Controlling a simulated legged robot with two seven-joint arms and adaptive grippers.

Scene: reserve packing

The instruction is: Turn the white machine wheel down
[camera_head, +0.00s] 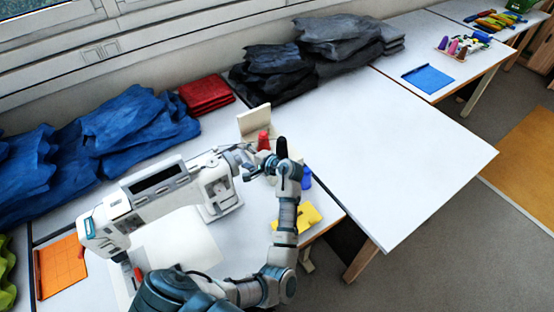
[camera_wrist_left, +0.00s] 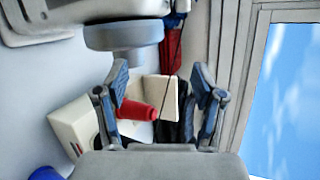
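The white sewing machine (camera_head: 140,200) stands on the left table in the head view. Its grey round wheel (camera_wrist_left: 123,35) shows in the left wrist view, beyond and above the fingertips, nearer the left finger. My left gripper (camera_head: 245,162) is at the machine's right end in the head view, where the wheel is hard to make out. In the left wrist view my left gripper (camera_wrist_left: 160,80) has its two fingers spread wide, with nothing held between them. Contact between finger and wheel cannot be told. My right gripper is not in view.
A red cone (camera_head: 263,141) and a cream stand (camera_head: 252,122) are just behind the gripper. A blue spool (camera_head: 306,179) and yellow cloth (camera_head: 298,217) lie right of the machine. Blue fabric (camera_head: 130,125) is piled behind. The right table (camera_head: 400,150) is largely clear.

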